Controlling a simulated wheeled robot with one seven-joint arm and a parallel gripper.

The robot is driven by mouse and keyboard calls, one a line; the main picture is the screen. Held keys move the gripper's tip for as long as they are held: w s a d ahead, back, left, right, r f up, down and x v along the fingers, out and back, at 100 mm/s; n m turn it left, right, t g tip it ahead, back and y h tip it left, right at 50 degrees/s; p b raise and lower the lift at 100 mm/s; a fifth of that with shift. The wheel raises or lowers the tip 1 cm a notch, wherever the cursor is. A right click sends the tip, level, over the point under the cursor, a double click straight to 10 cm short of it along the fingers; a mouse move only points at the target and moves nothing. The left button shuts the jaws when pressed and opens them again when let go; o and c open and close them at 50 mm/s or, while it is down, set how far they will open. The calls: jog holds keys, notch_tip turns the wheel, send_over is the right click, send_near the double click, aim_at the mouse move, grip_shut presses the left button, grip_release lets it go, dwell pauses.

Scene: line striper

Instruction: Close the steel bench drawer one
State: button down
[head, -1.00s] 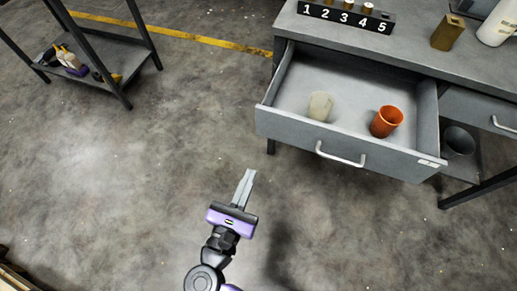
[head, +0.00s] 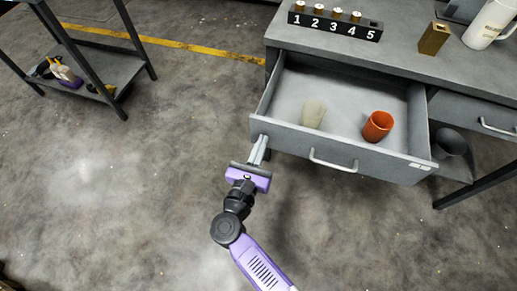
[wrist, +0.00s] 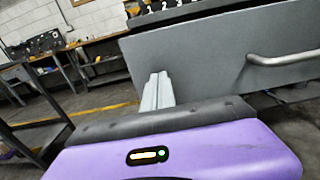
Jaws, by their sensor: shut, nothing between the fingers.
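The steel bench drawer (head: 290,141) is pulled open in the head view. It holds a pale cup (head: 313,113) and an orange cup (head: 378,126). Its bar handle (head: 333,162) is on the middle of the front. My gripper (head: 260,142) is shut and empty, its fingertips at the left end of the drawer front. I cannot tell whether they touch it. In the wrist view the shut fingers (wrist: 157,90) point toward the grey drawer front (wrist: 205,62), with the handle (wrist: 285,58) to their right.
The bench top (head: 400,55) carries a numbered block (head: 335,24), a brass-coloured block (head: 434,38) and a white jug (head: 489,24). A second drawer (head: 475,112) is at the right. A dark bin (head: 452,141) sits below. A shelf cart (head: 95,75) stands at the left; open floor lies between.

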dwell(0.3)
jog(key=b, duration=1.6)
send_over(287, 85)
jog(key=shift+s+a+f, duration=0.15)
jog(key=shift+s+a, duration=0.15)
jog(key=shift+s, duration=0.15)
jog(key=shift+w+d+b, duration=0.1)
jog(key=shift+w+b, duration=0.15)
jog(key=shift+b, duration=0.1)
jog(key=shift+w+d+r, duration=0.1)
jog(key=shift+w+r, duration=0.1)
jog(key=shift+r, duration=0.2)
